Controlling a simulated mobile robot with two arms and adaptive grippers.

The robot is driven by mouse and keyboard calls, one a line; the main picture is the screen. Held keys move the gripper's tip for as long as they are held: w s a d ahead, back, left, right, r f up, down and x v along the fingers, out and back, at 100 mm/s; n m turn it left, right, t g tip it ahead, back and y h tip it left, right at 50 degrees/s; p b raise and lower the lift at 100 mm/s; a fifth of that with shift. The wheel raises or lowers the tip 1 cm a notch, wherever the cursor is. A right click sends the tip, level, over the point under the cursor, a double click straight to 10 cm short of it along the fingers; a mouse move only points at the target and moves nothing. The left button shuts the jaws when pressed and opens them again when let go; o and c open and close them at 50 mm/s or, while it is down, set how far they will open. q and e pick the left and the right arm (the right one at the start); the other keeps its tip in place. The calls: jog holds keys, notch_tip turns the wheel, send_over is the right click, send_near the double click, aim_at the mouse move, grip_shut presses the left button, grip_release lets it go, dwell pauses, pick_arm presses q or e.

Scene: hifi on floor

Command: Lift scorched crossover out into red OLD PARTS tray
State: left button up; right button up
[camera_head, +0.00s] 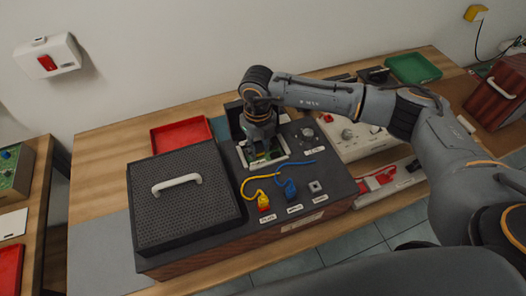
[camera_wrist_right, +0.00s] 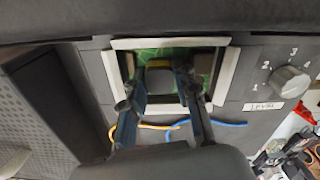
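The hi-fi unit (camera_head: 330,185) is a dark box with wooden sides on the bench. A white-framed opening in its top holds a green board (camera_wrist_right: 205,62), also partly visible in the head view (camera_head: 262,157). The board's scorching cannot be made out. My right gripper (camera_wrist_right: 161,72) reaches down into the opening, its fingertips apart on either side of a grey block (camera_wrist_right: 160,80) over the board. Whether they touch it cannot be told. A red tray (camera_head: 180,135) lies behind the unit's left part; no lettering is readable. My left gripper is not in view.
A black perforated cover (camera_head: 190,215) with a white handle stands left of the opening. Yellow (camera_head: 249,181) and blue (camera_head: 291,166) leads lie in front of it. A green tray (camera_head: 413,68) is far right. Another red tray (camera_head: 8,270) is on the left table.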

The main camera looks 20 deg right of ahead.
grip_shut()
jog(key=shift+r, duration=0.1)
jog(key=shift+w+r+b, duration=0.1)
jog(key=shift+r+b, duration=0.6)
jog(key=s+d+r+b, duration=0.2)
jog(key=s+r, duration=0.3)
jog(key=s, duration=0.1)
jog(key=s+d+r+b, duration=0.2)
jog(key=s+r+b, duration=0.1)
jog(key=s+r, duration=0.3)
jog(key=shift+s+d+r, duration=0.25)
jog(key=shift+s+d, duration=0.1)
jog(key=shift+s, duration=0.4)
